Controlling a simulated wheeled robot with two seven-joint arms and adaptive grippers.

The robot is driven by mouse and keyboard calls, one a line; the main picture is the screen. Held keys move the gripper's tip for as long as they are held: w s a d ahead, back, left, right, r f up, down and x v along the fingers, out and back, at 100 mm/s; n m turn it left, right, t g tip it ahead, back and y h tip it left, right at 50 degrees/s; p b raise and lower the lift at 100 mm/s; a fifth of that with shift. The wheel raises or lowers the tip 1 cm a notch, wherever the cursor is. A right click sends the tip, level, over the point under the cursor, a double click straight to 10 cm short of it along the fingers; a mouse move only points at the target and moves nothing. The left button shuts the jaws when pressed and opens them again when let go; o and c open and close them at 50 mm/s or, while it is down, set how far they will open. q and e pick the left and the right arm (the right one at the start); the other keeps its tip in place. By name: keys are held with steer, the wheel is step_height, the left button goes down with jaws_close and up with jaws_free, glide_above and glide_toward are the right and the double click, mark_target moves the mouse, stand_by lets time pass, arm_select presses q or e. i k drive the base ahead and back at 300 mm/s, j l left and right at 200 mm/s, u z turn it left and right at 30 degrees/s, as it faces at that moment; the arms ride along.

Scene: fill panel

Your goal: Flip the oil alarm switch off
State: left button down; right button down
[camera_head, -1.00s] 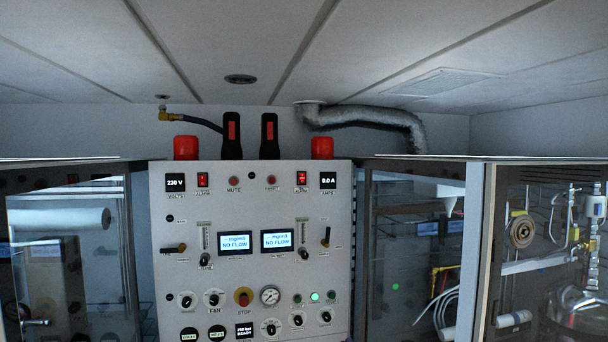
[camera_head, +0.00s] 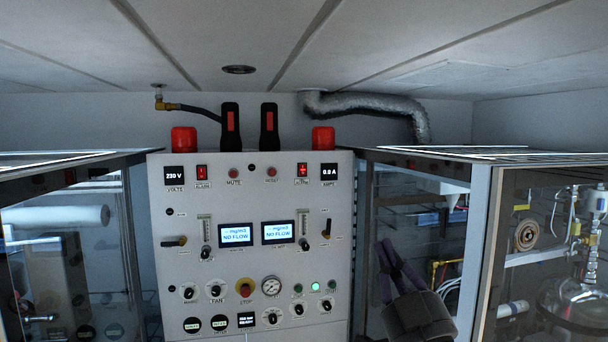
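The control panel (camera_head: 165,240) stands upright ahead of me. Two red rocker switches sit near its top edge, a left one (camera_head: 202,173) beside the 230 V display and a right one (camera_head: 302,170) beside the 0.0 A display. Each has a small label below it ending in ALARM; the first word is too small to read surely, so I cannot tell which is the oil one. My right gripper (camera_head: 384,248) is in front of the right cabinet, below and right of the switches, apart from the panel. Its dark purple fingers point up and left. My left gripper is not in view.
Two red lamps (camera_head: 184,139) (camera_head: 323,137) and two black upright parts (camera_head: 231,127) (camera_head: 269,127) top the panel. Glass cabinets stand to the left (camera_head: 128,250) and right (camera_head: 480,250). Two screens (camera_head: 237,236) (camera_head: 278,233), knobs and a stop button (camera_head: 244,286) fill the panel. The space before it looks clear.

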mark_target(303, 167)
steer(key=i+j, duration=0.15)
steer(key=i, duration=0.3)
steer(key=i+j, duration=0.15)
steer(key=i, duration=0.3)
steer(key=i+j, duration=0.1)
steer(key=i, duration=0.4)
